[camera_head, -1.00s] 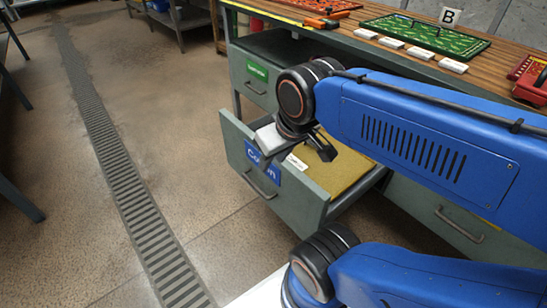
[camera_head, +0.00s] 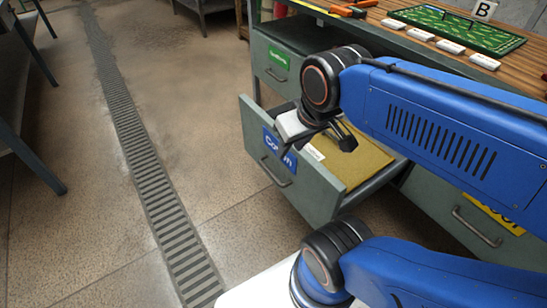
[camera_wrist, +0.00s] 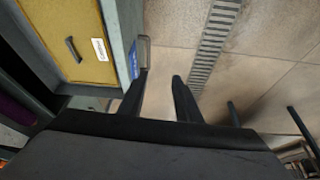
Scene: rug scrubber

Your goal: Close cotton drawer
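The cotton drawer (camera_head: 318,198) stands pulled out from the bench, with a blue "Cotton" label (camera_head: 279,150) and a bar handle (camera_head: 275,173) on its front. Its inside has a yellow floor (camera_head: 362,161), which also shows in the wrist view (camera_wrist: 65,22).
A closed-looking drawer with a green label (camera_head: 279,57) sits behind the cotton drawer, and one with a yellow label (camera_head: 490,213) is to the right. The bench top (camera_head: 383,27) holds a green board (camera_head: 458,32) and white tags. The floor (camera_head: 110,215) on the left is clear.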

